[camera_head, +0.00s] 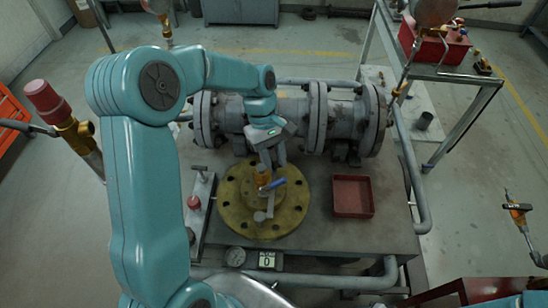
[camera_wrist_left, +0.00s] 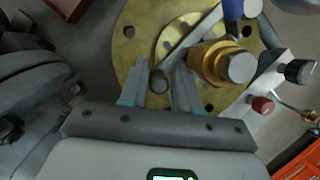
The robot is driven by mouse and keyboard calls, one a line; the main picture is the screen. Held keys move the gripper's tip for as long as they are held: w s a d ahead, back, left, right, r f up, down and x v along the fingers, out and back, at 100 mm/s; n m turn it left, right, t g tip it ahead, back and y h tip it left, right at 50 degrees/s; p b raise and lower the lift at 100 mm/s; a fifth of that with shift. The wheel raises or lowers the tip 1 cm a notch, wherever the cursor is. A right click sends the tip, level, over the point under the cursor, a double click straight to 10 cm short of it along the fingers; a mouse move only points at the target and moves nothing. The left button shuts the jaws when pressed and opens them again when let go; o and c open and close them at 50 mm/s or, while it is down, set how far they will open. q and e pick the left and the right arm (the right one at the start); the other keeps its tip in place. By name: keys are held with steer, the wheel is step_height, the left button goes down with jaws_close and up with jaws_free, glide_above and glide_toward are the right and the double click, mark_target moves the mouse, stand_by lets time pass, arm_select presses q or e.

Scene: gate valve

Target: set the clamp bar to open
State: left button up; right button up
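The grey bar (camera_wrist_left: 192,42) that looks like the clamp bar lies across the round yellow flange (camera_head: 238,213), over its centre. One rounded end shows nearest me in the head view (camera_head: 260,216). A brass fitting (camera_wrist_left: 215,62) and a blue handle (camera_head: 274,184) sit beside it. My left gripper (camera_head: 273,163) points down over the far part of the flange. In the left wrist view its fingers (camera_wrist_left: 162,80) are apart, with the bar's dark round end between them; I cannot tell whether they touch it. My right gripper is not in view.
A grey pipe with thick flanges (camera_head: 290,110) runs behind the yellow flange. A red tray (camera_head: 353,196) stands to its right. A red knob (camera_head: 194,203) on a narrow plate is at its left. A gauge (camera_head: 235,256) and a counter sit in front.

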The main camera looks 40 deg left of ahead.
arm_select(q)
jaws_close()
steer(key=shift+w, duration=0.1)
steer(key=shift+w+d+m+g+p, duration=0.2)
steer(key=shift+d+m+g+p, duration=0.1)
steer(key=shift+d+m, duration=0.35)
steer(key=d+m, duration=0.2)
steer(key=d, duration=0.1)
steer(key=d+m+g+y+p, duration=0.1)
steer(key=d+m, duration=0.1)
steer(key=shift+w+d+r, duration=0.1)
steer(key=shift+w+d, duration=0.05)
steer(key=shift+w, duration=0.1)
steer(key=d+m, duration=0.2)
steer(key=s+d+m+g+y, duration=0.1)
steer(key=d+m, duration=0.1)
steer(key=shift+s+d+y, duration=0.1)
steer(key=shift+d+y, duration=0.2)
steer(key=shift+s+d+m+y, duration=0.15)
steer(key=shift+s+d+m, duration=0.15)
steer(key=shift+d+m, duration=0.2)
steer(key=shift+s+d+m+y, duration=0.15)
steer(key=shift+s+d+m, duration=0.1)
steer(key=shift+d+m, duration=0.15)
steer(key=shift+d, duration=0.1)
